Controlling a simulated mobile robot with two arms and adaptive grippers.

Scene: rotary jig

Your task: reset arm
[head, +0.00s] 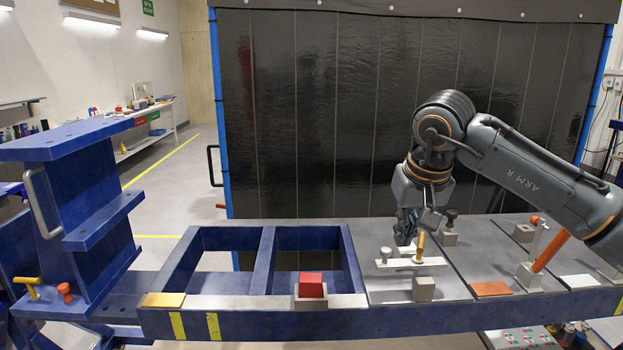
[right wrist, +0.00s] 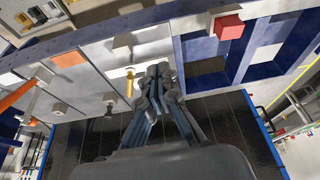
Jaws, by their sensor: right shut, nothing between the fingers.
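My right gripper (head: 404,240) hangs from the right arm, pointing down over the grey plate of the jig table (head: 465,270). It is shut and empty. In the right wrist view its fingers (right wrist: 158,75) are together, beside a white bar (right wrist: 122,72) with a brass-yellow pin (right wrist: 129,86). In the head view the fingertips are close to this white bar (head: 410,263) and yellow pin (head: 420,246); I cannot tell whether they touch. My left gripper is not in view.
A red block (head: 311,285) sits in a grey holder on the blue frame's front edge. Grey blocks (head: 424,288) and an orange-handled clamp (head: 550,251) stand on the table. A blue column (head: 80,205) rises at left. A dark curtain (head: 330,120) hangs behind.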

